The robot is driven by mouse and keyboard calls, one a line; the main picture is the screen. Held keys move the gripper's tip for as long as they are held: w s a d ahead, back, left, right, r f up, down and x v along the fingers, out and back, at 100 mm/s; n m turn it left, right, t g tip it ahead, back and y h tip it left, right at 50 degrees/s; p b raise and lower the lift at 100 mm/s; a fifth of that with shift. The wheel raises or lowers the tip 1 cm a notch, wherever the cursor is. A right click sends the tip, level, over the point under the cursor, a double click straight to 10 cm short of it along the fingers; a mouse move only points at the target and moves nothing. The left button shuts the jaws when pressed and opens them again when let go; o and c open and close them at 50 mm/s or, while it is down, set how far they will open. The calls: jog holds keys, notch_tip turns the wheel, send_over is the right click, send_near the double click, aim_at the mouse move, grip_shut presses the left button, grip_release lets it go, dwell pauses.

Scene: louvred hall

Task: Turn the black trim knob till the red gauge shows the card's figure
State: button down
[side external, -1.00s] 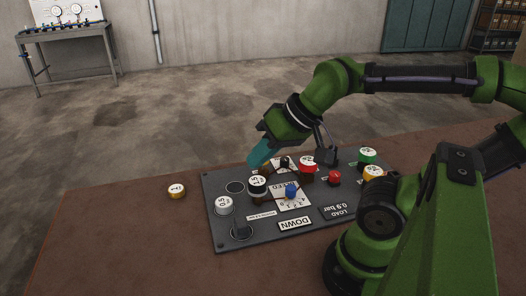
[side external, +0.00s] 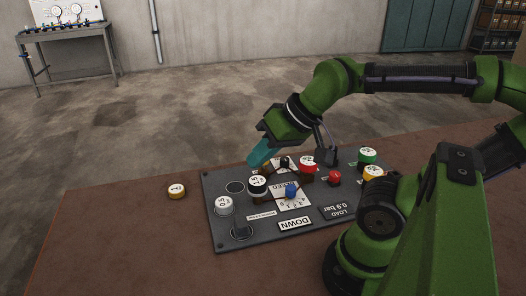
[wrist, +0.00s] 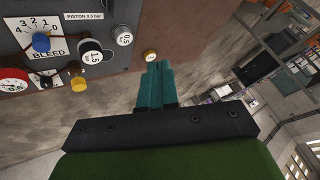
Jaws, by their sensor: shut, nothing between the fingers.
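The black trim knob (side external: 284,162) is at the far edge of the grey panel, on a white dial plate partly hidden by neighbouring parts. It also shows in the wrist view (wrist: 45,81). The red gauge (side external: 308,163) stands right of it; its figures are too small to read. It is cut by the left edge in the wrist view (wrist: 12,80).
The panel (side external: 215,188) also bears a blue knob (side external: 291,190), black-rimmed (side external: 258,184), white (side external: 223,204), green (side external: 367,155) and yellow (side external: 373,173) gauges, a red button (side external: 334,177) and a "DOWN" plate (side external: 295,224). A brass-rimmed gauge (side external: 177,190) lies left on the brown table (side external: 120,235), which is otherwise clear there.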

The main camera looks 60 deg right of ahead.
dwell(0.3)
jog(key=c, duration=1.7)
grip_release()
jog(key=o, duration=0.7)
jog(key=w+d, duration=0.1)
jog(key=d+f+m+g, duration=0.1)
jog(key=d, duration=0.1)
jog(key=w+d+f+m+h, duration=0.1)
jog(key=shift+w+d+f, duration=0.25)
jog(key=shift+w+d, duration=0.05)
jog(key=shift+w, duration=0.05)
jog(key=shift+o, duration=1.2)
jog(key=w+d+f+m+g, duration=0.2)
jog(key=w+d+f, duration=0.1)
jog(key=d, duration=0.7)
jog(key=shift+w+f+g+h, duration=0.15)
jog(key=shift+w+g+h, duration=0.25)
jog(key=shift+w, duration=0.35)
jog(key=m+g, duration=0.1)
jog(key=g, duration=0.2)
send_over(285, 159)
notch_tip(285, 159, down, 8)
jog(key=shift+f, duration=4.65)
grip_shut()
